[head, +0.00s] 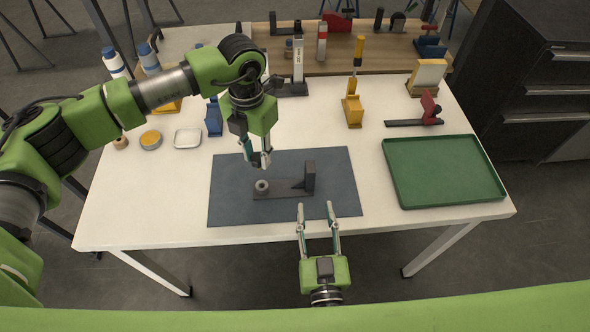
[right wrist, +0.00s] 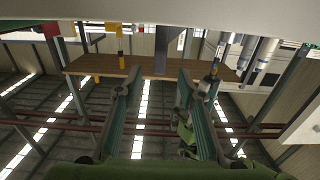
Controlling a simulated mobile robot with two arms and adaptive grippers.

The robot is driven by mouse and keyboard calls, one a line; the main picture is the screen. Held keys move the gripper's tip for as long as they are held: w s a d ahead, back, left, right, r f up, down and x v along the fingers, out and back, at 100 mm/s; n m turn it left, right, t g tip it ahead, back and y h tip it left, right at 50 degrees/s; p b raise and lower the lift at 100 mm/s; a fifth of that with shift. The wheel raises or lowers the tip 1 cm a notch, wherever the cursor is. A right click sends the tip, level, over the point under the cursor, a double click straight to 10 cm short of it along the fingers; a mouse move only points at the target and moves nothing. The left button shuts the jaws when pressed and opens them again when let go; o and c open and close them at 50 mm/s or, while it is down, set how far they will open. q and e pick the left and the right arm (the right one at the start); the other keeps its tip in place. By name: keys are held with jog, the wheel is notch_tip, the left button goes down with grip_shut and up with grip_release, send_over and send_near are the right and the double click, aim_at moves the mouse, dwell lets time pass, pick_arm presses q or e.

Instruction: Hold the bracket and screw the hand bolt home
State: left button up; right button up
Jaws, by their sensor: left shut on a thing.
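The dark bracket (head: 285,188) lies on the blue-grey mat (head: 230,210). It has a flat base, an upright plate at its right end and a round boss with a hole at its left end. My left gripper (head: 258,163) points down just above the boss, apart from it. It is shut on a small part, seemingly the hand bolt, mostly hidden by the fingers. My right gripper (head: 317,206) is open and empty at the mat's front edge, in front of the bracket's upright plate. Its parted fingers also show in the right wrist view (right wrist: 155,85).
A green tray (head: 395,195) lies right of the mat. A yellow stand (head: 352,111), a blue holder (head: 214,117), a red-and-black clamp (head: 430,108) and small tins stand behind. A wooden board (head: 385,58) with tools lies at the back. The white table is clear around the mat.

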aim_at(311, 180)
jog(key=shift+s+r, duration=0.3)
jog(key=shift+s, duration=0.4)
jog(key=w, duration=1.2)
jog(key=shift+w+a+f, duration=0.15)
jog(key=shift+w+a, duration=0.1)
grip_shut()
